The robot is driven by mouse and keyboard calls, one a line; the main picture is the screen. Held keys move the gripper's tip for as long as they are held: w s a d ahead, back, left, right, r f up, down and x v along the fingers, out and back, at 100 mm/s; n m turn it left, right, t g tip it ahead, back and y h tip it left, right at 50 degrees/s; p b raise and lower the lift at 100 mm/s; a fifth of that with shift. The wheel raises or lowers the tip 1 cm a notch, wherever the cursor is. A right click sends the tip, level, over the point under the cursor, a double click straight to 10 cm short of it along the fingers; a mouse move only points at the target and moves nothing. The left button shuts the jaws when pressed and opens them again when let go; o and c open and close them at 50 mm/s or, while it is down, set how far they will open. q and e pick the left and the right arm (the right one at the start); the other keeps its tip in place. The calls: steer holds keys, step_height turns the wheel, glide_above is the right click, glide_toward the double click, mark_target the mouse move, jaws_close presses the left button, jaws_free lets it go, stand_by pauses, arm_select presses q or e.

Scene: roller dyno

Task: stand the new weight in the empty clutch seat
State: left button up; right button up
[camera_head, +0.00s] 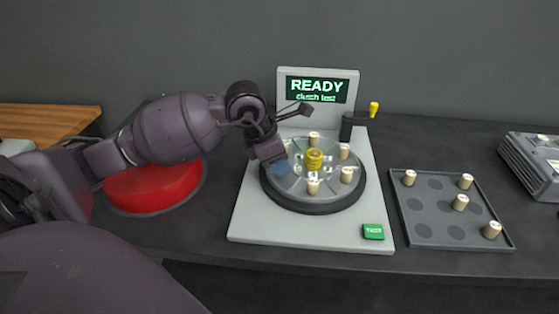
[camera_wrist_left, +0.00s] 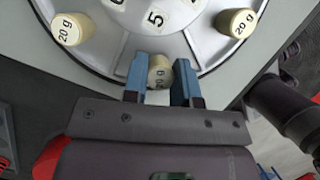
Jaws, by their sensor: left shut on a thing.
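The round clutch plate (camera_head: 330,196) lies on the pale tester base, with several cream weights around its yellow centre post (camera_head: 314,159). My left gripper (camera_head: 283,170) is at the plate's left side, pointing down. In the left wrist view its blue fingers (camera_wrist_left: 160,75) are shut on a cream weight (camera_wrist_left: 159,70) over the plate's edge. I cannot tell whether this weight touches the seat. On either side of it stand a weight marked 20 g (camera_wrist_left: 70,28) and another (camera_wrist_left: 236,23). The gripper hides the held weight in the head view. My right gripper is not in view.
The tester's screen (camera_head: 317,88) reads READY. A yellow-knobbed lever (camera_head: 374,109) and a green TEST button (camera_head: 373,232) are on its right. A grey tray (camera_head: 430,233) with several weights lies further right. A red round pad (camera_head: 150,188) lies left, under my arm.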

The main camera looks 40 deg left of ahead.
arm_select(q)
steer(key=shift+f, duration=0.3)
steer(key=shift+f, duration=0.25)
steer(key=o, duration=1.3)
